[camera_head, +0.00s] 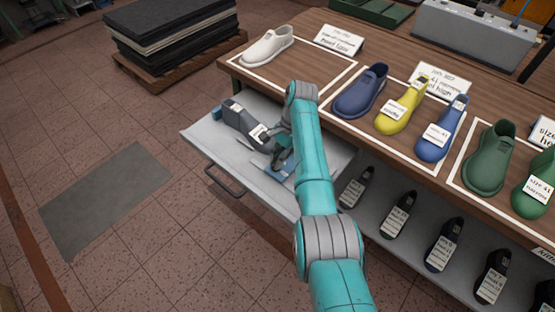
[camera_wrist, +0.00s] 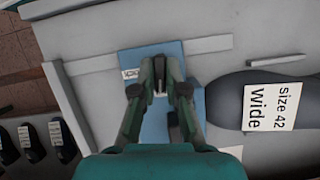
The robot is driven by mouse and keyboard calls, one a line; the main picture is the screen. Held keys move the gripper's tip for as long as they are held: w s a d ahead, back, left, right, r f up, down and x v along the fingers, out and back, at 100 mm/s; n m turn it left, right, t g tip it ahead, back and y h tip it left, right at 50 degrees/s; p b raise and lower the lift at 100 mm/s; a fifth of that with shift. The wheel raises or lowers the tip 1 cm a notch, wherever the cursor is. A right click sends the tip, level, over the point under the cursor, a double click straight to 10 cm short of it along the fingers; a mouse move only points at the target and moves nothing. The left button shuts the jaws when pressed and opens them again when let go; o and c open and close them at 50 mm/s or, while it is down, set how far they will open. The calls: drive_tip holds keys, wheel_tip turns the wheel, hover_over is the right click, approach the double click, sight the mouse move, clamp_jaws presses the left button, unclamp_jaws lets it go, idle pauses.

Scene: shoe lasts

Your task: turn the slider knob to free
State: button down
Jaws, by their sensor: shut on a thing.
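A blue plate (camera_wrist: 150,130) lies on the pale grey pull-out tray (camera_wrist: 105,100), partly hidden by my fingers. A small white label (camera_wrist: 130,74) at its edge is too small to read surely. My gripper (camera_wrist: 160,76) is over the plate, its fingers shut on a small dark piece, the slider knob (camera_wrist: 160,91), mostly hidden between them. In the head view my gripper (camera_head: 281,153) reaches down to the blue plate (camera_head: 262,163) in the tray. I cannot tell the knob's exact setting.
A dark grey last (camera_wrist: 228,98) labelled "size 42 wide" lies close beside my gripper. The tray (camera_head: 205,130) juts from under the wooden table (camera_head: 310,75), which carries several coloured lasts. Labelled dark lasts stand on the lower shelf. Pale bars (camera_wrist: 150,52) cross the tray.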

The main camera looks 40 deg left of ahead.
drive_tip(key=shift+n+h, duration=0.3)
drive_tip(key=shift+n, duration=0.3)
drive_tip(key=c, duration=1.2)
unclamp_jaws()
drive_tip(key=v, duration=1.2)
drive_tip(key=shift+a, duration=0.1)
